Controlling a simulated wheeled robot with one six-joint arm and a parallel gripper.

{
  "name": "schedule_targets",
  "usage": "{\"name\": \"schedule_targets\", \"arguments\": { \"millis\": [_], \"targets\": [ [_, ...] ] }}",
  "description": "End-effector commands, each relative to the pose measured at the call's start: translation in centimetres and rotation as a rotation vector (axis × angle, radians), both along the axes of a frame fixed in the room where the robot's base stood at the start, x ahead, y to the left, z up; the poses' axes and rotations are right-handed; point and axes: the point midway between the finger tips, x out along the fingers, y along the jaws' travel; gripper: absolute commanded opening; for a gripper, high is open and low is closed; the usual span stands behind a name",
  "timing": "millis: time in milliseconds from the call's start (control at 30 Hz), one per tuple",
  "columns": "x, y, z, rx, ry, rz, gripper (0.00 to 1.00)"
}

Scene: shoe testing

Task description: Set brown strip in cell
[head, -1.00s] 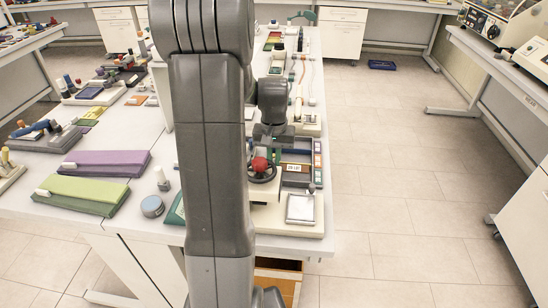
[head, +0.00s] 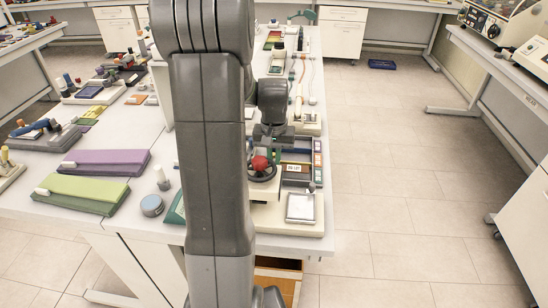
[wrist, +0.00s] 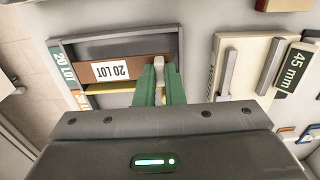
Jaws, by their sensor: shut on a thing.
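The brown strip (wrist: 92,74) bears a white label reading 20 LOT, upside down in the wrist view. It lies across the grey tray (wrist: 53,48), over or within one of its cells; its exact height is unclear. My gripper (wrist: 160,78) has green fingers shut on a pale upright tab at the strip's right end. A grey cell (wrist: 118,47) beyond the strip looks empty, and a yellow strip (wrist: 108,89) shows on the near side. In the head view, my gripper (head: 272,142) is above the tray, partly hidden by my arm.
Coloured labels run along the tray's edge. A cream block with grey bars (wrist: 248,62) and a 45 mm label (wrist: 295,68) lie to the right in the wrist view. A red knob (head: 260,163) and a pale plate (head: 300,207) stand near the tray.

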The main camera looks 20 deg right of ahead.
Motion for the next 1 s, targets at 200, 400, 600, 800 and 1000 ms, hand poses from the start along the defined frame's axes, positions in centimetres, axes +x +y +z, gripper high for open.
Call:
{"name": "schedule_targets", "arguments": {
  "millis": [200, 400, 600, 800, 1000],
  "targets": [
    [0.0, 0.0, -0.7, 0.0, 0.0, 0.0, 0.0],
    [0.0, 0.0, -1.2, 0.0, 0.0, 0.0, 0.0],
    [0.0, 0.0, -1.7, 0.0, 0.0, 0.0, 0.0],
    [0.0, 0.0, -2.2, 0.0, 0.0, 0.0, 0.0],
    [0.0, 0.0, -2.4, 0.0, 0.0, 0.0, 0.17]
  ]
}}
